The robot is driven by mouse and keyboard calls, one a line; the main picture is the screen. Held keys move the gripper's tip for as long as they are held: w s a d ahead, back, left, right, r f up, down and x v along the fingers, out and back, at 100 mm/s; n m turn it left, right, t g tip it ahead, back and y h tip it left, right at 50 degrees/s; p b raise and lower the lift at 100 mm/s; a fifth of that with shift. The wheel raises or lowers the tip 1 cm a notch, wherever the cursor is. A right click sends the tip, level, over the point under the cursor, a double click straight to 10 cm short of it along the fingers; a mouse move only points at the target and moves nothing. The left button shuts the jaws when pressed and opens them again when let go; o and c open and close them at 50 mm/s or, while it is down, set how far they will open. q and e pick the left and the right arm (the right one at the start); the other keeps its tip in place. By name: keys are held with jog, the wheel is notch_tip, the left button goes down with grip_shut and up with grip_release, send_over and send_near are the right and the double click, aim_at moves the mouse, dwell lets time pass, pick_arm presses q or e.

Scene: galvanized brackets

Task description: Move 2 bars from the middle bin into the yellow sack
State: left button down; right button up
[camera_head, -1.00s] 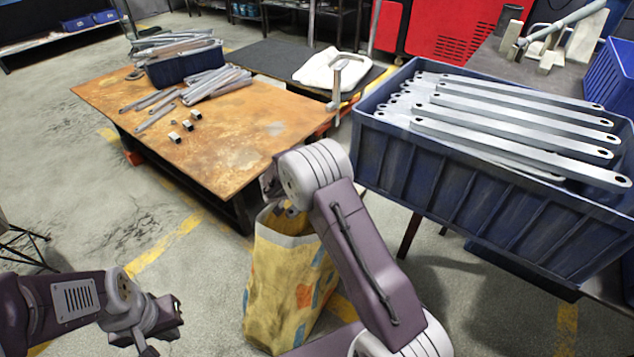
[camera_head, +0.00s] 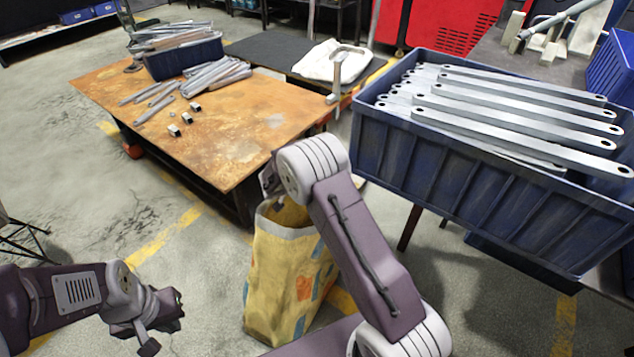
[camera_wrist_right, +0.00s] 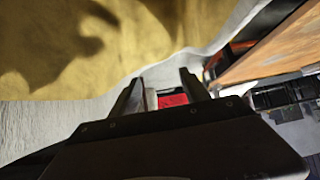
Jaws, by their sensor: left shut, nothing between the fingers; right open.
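The large blue bin (camera_head: 470,205) stands at the right, between a smaller bin at the left and another at the far right edge. It holds several long flat grey metal bars (camera_head: 525,115) with holes at their ends. The yellow patterned sack (camera_head: 280,280) stands open on the floor in the centre, partly behind my right arm. My right gripper (camera_wrist_right: 162,97) is open and empty in the right wrist view, close to the sack's yellow cloth (camera_wrist_right: 60,50); my arm hides it in the head view. My left gripper (camera_head: 175,308) is shut and empty at the lower left, apart from the sack. The sack's inside is mostly hidden.
A rusty table (camera_head: 220,135) at the left carries a smaller blue bin (camera_head: 185,58), loose grey bars and small metal blocks (camera_head: 187,117). Another blue bin (camera_head: 612,75) is at the right edge.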

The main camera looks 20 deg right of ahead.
jog(key=p+v, duration=0.2)
jog(key=v, duration=0.9)
jog(key=shift+s+a+r, duration=0.2)
jog(key=shift+r, duration=0.1)
jog(key=shift+p, duration=0.3)
